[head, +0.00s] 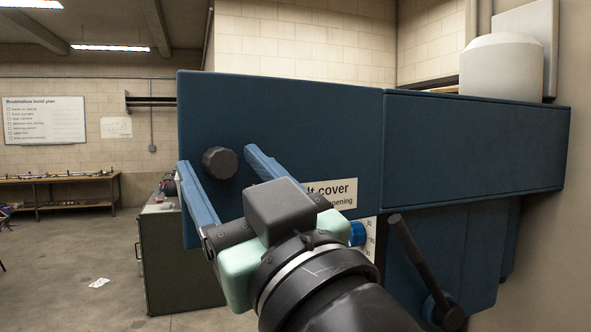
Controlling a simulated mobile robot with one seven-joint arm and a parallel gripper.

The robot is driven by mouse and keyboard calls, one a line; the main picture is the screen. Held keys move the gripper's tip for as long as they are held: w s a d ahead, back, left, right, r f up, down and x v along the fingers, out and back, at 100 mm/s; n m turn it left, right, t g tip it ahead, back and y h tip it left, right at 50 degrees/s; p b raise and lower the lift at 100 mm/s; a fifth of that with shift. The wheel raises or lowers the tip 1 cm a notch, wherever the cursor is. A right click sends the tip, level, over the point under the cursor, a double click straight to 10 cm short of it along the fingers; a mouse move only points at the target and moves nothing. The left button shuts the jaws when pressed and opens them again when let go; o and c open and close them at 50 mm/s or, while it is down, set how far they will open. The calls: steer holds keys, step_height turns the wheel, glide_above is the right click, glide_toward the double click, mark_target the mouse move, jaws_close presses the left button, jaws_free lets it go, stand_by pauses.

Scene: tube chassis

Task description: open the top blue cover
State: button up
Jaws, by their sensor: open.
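The top blue cover (290,110) is a large dark blue box-like panel across the middle of the head view. It looks closed. A round black knob (220,162) sticks out near its left end. A label (335,192) on its face reads partly "cover"; my gripper hides the rest. My gripper (215,170) is open, with its two blue fingers pointing at the cover, one on each side of the knob. The knob shows between the fingers; I cannot tell whether they touch it.
A black lever (415,255) and a blue dial (357,234) sit below the cover. A white container (500,68) stands on top at the right. A green cabinet (180,260) stands behind at the lower left. Open floor (70,270) lies to the left.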

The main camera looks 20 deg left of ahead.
steer(key=b+v, duration=0.5)
steer(key=v, duration=0.7)
steer(key=shift+s+d+f, duration=0.15)
steer(key=shift+d, duration=0.15)
steer(key=w+d+r+m+t+h, duration=0.1)
steer(key=d+m+t+h, duration=0.2)
steer(key=m+t+h, duration=0.3)
steer(key=w+d+r+m+t+h, duration=0.2)
steer(key=d+m+t+h, duration=0.2)
steer(key=m+t+h, duration=0.3)
steer(key=shift+w+d+r+t+h, duration=0.2)
steer(key=shift+d+r+t+h, duration=0.1)
steer(key=shift+h, duration=2)
steer(key=shift+c, duration=0.2)
